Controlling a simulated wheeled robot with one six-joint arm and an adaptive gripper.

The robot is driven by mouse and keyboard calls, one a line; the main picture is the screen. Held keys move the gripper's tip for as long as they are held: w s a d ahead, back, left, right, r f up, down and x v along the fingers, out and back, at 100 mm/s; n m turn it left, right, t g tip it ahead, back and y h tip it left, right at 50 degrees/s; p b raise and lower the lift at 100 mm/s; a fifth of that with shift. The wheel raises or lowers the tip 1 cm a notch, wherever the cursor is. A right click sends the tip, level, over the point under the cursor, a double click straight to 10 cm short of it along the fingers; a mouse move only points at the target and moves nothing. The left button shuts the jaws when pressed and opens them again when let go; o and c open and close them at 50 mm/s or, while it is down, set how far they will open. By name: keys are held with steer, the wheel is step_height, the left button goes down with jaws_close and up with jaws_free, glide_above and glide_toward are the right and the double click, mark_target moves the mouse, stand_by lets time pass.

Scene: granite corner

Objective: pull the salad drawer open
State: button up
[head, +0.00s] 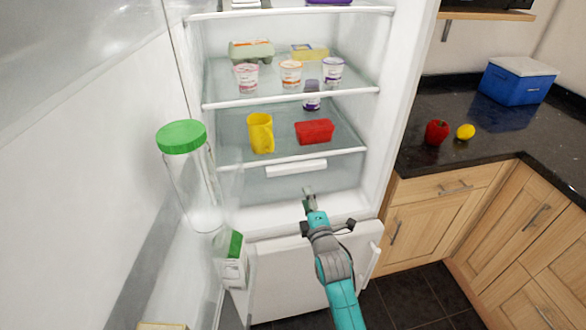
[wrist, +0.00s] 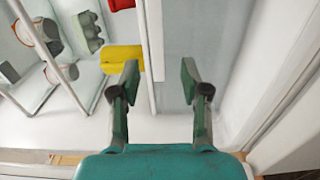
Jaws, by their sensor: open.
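The salad drawer (head: 262,187) is the clear bin at the bottom of the open fridge, with a white bar handle (head: 296,168) on its front; it looks shut. In the wrist view, which is turned sideways, the pale drawer front (wrist: 205,35) lies beyond the fingers and a white strip, likely the handle (wrist: 155,40), stands near the gap between them. My gripper (head: 308,190) is in front of the drawer, a little below the handle's right end. In the wrist view my gripper (wrist: 160,79) is open with nothing between its fingers.
A yellow jug (head: 260,133) and a red tub (head: 314,132) stand on the shelf above the drawer. The open fridge door at left holds a green-lidded jar (head: 184,170) and a carton (head: 231,260). Wooden cabinets (head: 440,215) stand at right.

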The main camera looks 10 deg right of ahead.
mark_target(297, 171)
steer(key=w, duration=1.1)
steer(key=shift+w+r, duration=0.25)
steer(key=shift+w, duration=0.05)
steer(key=shift+f, duration=0.1)
jaws_close()
